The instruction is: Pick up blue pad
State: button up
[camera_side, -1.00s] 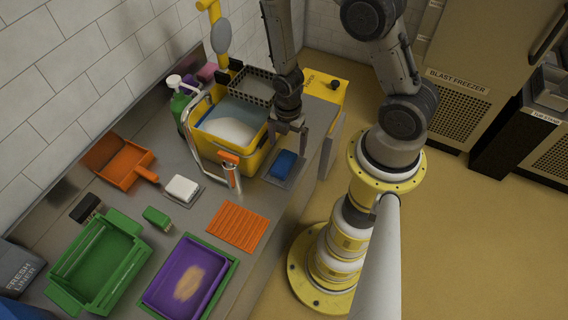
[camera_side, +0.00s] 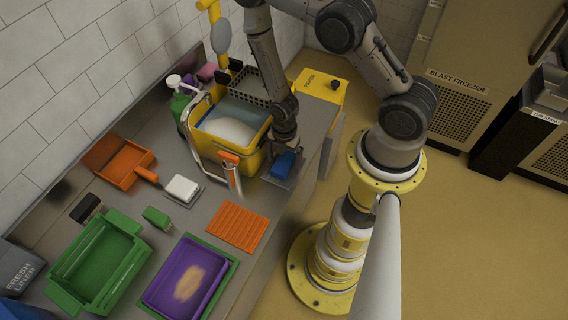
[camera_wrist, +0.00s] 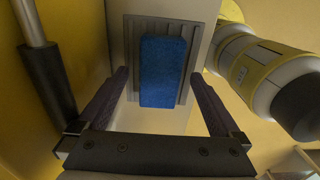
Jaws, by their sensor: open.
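The blue pad (camera_side: 283,165) lies on a small grey ribbed tray (camera_side: 272,179) at the counter's right edge, beside the yellow sink bucket. In the wrist view the blue pad (camera_wrist: 162,71) lies lengthwise between the two fingers, with the ribbed tray (camera_wrist: 131,60) around it. My gripper (camera_side: 282,154) is open and over the pad in the side view, partly covering it. In the wrist view my gripper (camera_wrist: 158,85) has one finger on each side of the pad, with a gap on both sides. Whether the fingertips reach the pad's height is unclear.
The yellow bucket (camera_side: 252,160) with whitish contents stands close left of the pad, with an orange-handled tap (camera_side: 229,163) in front. A white pad (camera_side: 182,188) on a tray, an orange ribbed mat (camera_side: 238,227), a green tub (camera_side: 84,287) and a purple tray (camera_side: 160,295) lie nearer the camera.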

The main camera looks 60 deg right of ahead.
jog(key=shift+c, duration=0.2)
jog(key=c, duration=1.4)
notch_tip(320, 180, up, 10)
notch_tip(320, 180, up, 6)
jog(key=m, duration=0.5)
send_over(284, 161)
jog(key=w+d, duration=0.3)
jog(key=d, duration=0.1)
jog(key=w+a+r+m, duration=0.5)
jog(key=w+a+m, duration=0.2)
jog(key=m, duration=0.6)
jog(key=w, duration=0.2)
jog(key=shift+w+a+r, duration=0.2)
jog(key=shift+w+a, duration=0.1)
